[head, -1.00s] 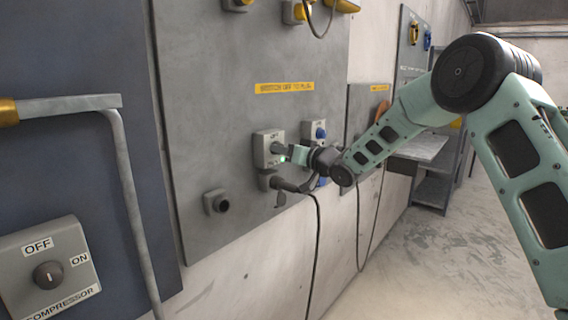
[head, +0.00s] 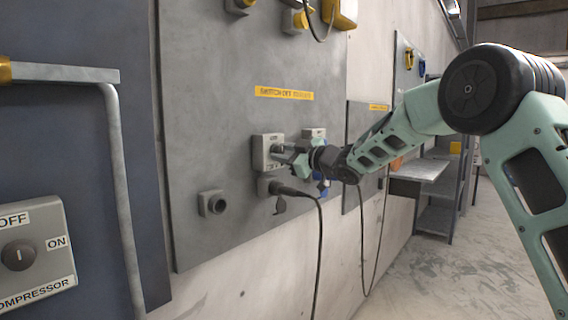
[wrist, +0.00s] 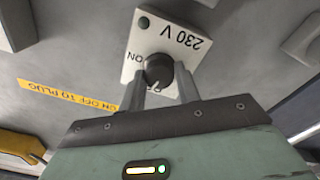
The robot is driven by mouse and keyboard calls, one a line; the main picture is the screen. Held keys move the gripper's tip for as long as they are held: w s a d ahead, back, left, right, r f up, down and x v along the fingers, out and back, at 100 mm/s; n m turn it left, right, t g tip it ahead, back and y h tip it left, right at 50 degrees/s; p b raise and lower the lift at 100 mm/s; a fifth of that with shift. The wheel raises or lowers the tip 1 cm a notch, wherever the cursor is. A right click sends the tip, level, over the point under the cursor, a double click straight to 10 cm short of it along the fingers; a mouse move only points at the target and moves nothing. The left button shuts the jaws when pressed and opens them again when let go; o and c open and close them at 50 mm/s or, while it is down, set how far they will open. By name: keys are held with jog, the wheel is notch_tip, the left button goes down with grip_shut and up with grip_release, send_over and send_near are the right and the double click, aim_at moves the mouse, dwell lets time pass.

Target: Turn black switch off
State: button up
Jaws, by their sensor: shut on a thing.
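The black switch is a round dark knob (wrist: 158,69) on a light grey box marked "230 V" (wrist: 143,47). "ON" is printed beside the knob in the wrist view, and other lettering is partly covered. The same box (head: 262,153) is on the grey wall panel in the head view. My gripper (wrist: 163,82) is shut on the knob, one finger on each side. In the head view my gripper (head: 284,155) reaches the box from the right and hides part of its face. A small dark green lamp (wrist: 144,22) is at a corner of the box.
A socket with a black plug and cable (head: 277,188) is just below the box. A blue-fitted socket box (head: 314,133) is close to the right, partly behind my arm. A yellow label (head: 284,93) is above. A compressor switch (head: 19,256) is far left.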

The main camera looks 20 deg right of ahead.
jog(key=shift+n+b, duration=0.75)
jog(key=shift+n, duration=0.45)
jog(key=shift+r, duration=0.15)
jog(key=o, duration=0.9)
jog(key=b+v, duration=0.2)
jog(key=v, duration=1.5)
jog(key=shift+d, duration=0.3)
